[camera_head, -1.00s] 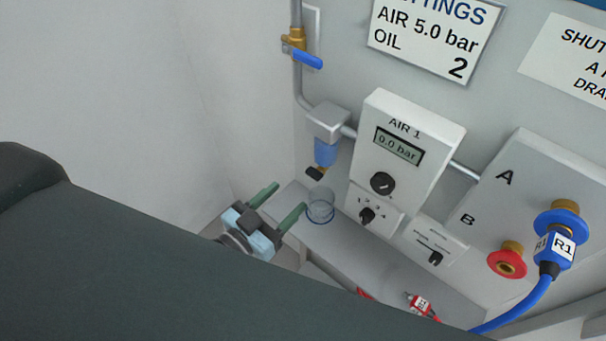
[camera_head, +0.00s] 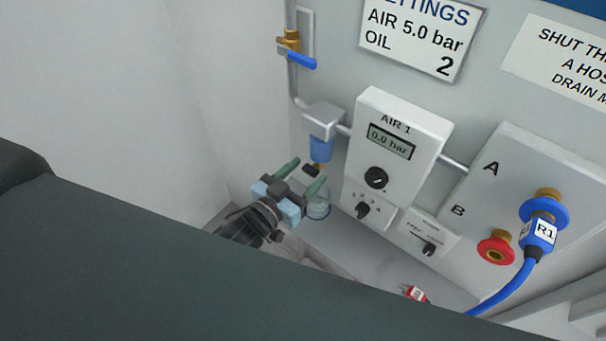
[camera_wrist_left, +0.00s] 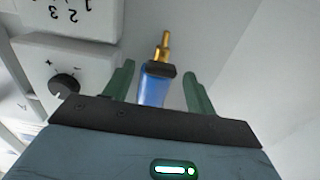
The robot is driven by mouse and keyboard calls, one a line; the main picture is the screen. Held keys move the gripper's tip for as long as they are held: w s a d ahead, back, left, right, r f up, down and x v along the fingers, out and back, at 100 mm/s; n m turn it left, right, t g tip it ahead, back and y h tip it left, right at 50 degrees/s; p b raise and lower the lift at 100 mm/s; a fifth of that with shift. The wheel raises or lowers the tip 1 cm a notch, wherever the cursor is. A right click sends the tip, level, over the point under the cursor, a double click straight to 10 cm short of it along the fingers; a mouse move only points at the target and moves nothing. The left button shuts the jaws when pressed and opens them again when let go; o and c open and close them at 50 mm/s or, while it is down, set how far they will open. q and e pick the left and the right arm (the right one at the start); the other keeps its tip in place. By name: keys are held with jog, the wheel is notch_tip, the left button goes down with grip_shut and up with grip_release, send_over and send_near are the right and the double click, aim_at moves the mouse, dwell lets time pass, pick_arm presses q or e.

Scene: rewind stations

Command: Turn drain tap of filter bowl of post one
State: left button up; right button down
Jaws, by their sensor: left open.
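The filter bowl (camera_head: 320,149) of post one is blue and hangs under a grey housing on the pipe. Its drain has a black tap handle (camera_head: 311,170) below the bowl. My left gripper (camera_head: 302,177) is open, with its green fingers just below and around the tap in the head view. In the left wrist view the black tap (camera_wrist_left: 158,69), the brass outlet (camera_wrist_left: 163,45) and the blue bowl (camera_wrist_left: 153,92) show between the open fingers (camera_wrist_left: 158,72). I cannot tell whether a finger touches the tap. My right gripper is not in view.
A clear cup (camera_head: 318,208) stands on the ledge beneath, partly behind my left gripper. The AIR 1 box (camera_head: 398,160), reading 0.0 bar, is just to the right. A blue-handled valve (camera_head: 298,58) is above. Bare wall lies to the left.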

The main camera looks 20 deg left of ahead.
pick_arm(q)
jog(key=c, duration=1)
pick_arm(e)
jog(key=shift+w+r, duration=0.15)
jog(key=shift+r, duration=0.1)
